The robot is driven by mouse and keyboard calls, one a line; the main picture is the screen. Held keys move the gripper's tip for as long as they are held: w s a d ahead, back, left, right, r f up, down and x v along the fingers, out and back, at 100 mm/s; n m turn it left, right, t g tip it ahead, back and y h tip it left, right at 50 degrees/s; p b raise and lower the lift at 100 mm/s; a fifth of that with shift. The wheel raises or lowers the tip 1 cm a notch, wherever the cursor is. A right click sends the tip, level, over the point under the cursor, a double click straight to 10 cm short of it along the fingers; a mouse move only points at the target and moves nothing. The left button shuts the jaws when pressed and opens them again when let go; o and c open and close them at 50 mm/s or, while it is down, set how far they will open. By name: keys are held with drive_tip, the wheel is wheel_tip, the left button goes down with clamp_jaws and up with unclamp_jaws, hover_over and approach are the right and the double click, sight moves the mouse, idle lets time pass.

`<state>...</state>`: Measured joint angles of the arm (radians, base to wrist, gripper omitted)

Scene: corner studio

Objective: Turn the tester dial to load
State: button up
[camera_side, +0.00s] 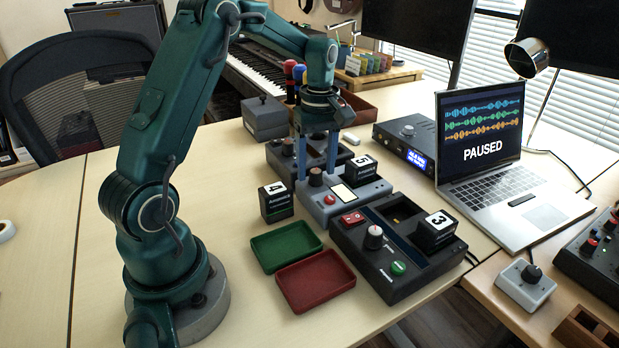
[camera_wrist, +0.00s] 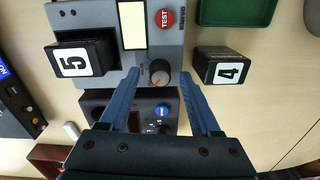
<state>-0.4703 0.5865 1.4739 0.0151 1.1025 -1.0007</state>
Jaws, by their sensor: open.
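The tester (camera_side: 345,200) is a grey box with a pale screen, a red TEST button (camera_wrist: 163,18) and a dark round dial (camera_wrist: 159,73). In the side view the dial (camera_side: 316,177) sits at the tester's left end. The dial has an orange pointer mark; the labels around it are too small to read. A battery block marked 5 (camera_wrist: 80,60) stands in the tester. My gripper (camera_wrist: 160,79) is open, its blue fingers on either side of the dial. In the side view my gripper (camera_side: 317,172) points down at the dial. Whether the fingers touch it I cannot tell.
A block marked 4 (camera_side: 276,202) stands left of the tester. A black box (camera_side: 350,250) holding a block marked 3 (camera_side: 435,232) is in front. Green (camera_side: 287,246) and red (camera_side: 315,281) trays lie nearby. Another dark knobbed box (camera_side: 281,158) stands close behind.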

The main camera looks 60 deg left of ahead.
drive_tip(key=shift+f, duration=0.5)
clamp_jaws()
